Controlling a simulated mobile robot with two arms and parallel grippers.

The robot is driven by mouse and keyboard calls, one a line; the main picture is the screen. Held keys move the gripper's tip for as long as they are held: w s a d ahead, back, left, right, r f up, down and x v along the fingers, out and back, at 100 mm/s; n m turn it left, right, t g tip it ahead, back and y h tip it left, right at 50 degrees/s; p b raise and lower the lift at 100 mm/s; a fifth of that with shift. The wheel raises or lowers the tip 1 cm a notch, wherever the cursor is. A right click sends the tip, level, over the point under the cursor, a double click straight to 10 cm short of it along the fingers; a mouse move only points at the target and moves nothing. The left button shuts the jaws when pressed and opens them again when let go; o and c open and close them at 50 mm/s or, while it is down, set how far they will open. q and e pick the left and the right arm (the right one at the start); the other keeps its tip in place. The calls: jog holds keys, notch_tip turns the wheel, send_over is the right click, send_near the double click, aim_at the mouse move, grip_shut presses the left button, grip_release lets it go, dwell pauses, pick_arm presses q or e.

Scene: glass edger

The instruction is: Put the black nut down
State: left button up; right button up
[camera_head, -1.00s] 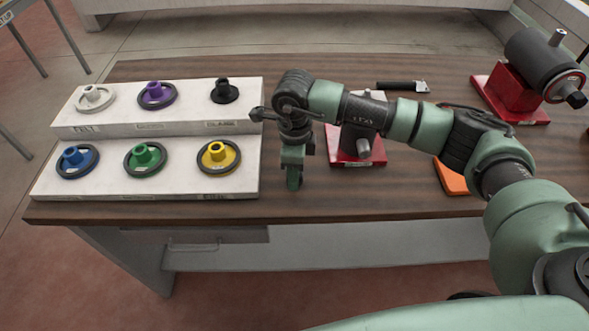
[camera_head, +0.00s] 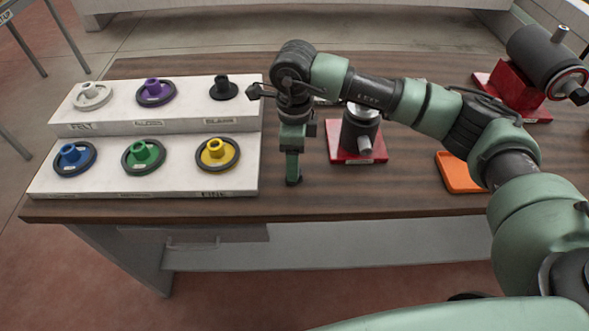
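The black nut (camera_head: 223,88) stands upright on the right end of the upper tier of the white stepped stand (camera_head: 90,127). No wheel shows around it. My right gripper (camera_head: 293,181) points down just right of the stand, above or at the wooden table, apart from the black nut. I see it side-on, so its finger gap does not show. No object shows at its tips. My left gripper is not in view.
White (camera_head: 92,95), purple (camera_head: 154,89), blue (camera_head: 72,154), green (camera_head: 143,153) and yellow (camera_head: 216,151) nuts with wheels sit on the stand. A red-based spindle unit (camera_head: 361,136), an orange pad (camera_head: 460,173) and a larger red-based machine (camera_head: 514,93) stand to the right.

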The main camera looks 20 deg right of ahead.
notch_tip(320, 180, up, 8)
jog(key=b, duration=0.1)
jog(key=shift+f+b, duration=0.15)
jog(key=shift+b, duration=0.2)
dwell(1.1)
